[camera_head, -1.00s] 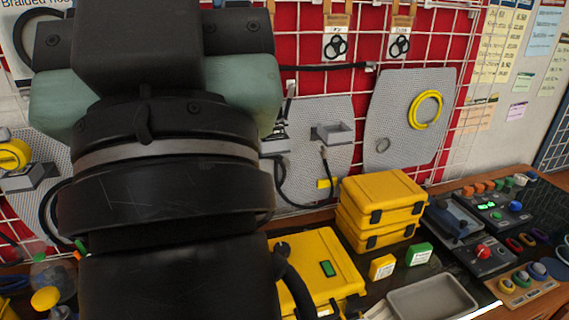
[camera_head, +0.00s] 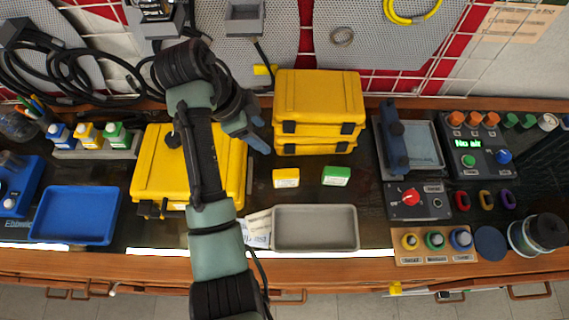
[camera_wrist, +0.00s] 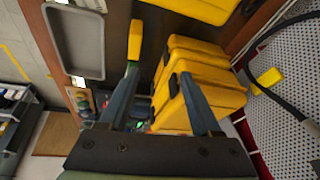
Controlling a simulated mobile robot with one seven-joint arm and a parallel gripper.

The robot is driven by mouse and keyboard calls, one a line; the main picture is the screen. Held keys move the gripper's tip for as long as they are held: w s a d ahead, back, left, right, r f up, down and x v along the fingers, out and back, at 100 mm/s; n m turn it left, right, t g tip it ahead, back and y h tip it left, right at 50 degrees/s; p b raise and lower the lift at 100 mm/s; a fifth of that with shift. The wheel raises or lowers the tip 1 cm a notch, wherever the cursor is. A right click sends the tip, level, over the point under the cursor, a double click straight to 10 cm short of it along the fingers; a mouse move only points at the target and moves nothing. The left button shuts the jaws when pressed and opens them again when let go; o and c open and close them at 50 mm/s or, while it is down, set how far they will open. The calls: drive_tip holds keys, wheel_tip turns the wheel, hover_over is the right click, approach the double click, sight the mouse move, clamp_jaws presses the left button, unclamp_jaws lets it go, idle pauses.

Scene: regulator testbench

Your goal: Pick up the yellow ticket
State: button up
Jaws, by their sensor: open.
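The yellow ticket (camera_head: 286,178) is a small yellow block with a white label. It stands on the dark bench top between the yellow case stack and the grey tray, left of a green one (camera_head: 336,176). My gripper (camera_head: 258,132) is open and empty, above the bench, up and left of the yellow ticket in the head view. In the wrist view, the yellow ticket (camera_wrist: 134,40) appears just past the tip of the left finger, which overlaps its lower end. I cannot tell the gap between them. The other finger overlaps the yellow case stack (camera_wrist: 195,85).
The yellow case stack (camera_head: 318,100) stands behind the tickets. A large yellow case (camera_head: 225,165) lies left, under my arm. The grey tray (camera_head: 314,248) is in front, with papers (camera_head: 258,228) beside it. A control panel (camera_head: 410,203) is at right. The bare bench around the tickets is narrow.

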wheel_tip(320, 180, down, 2)
drive_tip(key=s+m+g, duration=0.2)
drive_tip(key=s, duration=0.1)
hover_over(286, 173)
drive_tip(key=a, duration=0.3)
drive_tip(key=shift+h, duration=0.3)
drive_tip(key=f, duration=0.2)
drive_tip(key=f+p, duration=0.1)
drive_tip(key=f, duration=0.2)
drive_tip(key=shift+w+f, duration=0.2)
drive_tip(key=shift+f, duration=0.1)
drive_tip(key=x, duration=0.1)
drive_tip(key=p+x, duration=0.1)
drive_tip(key=x, duration=0.3)
drive_tip(key=shift+s+d, duration=0.25)
drive_tip(key=shift+d, duration=0.15)
drive_tip(key=shift+d+f, duration=0.1)
drive_tip(key=shift+f, duration=0.3)
clamp_jaws()
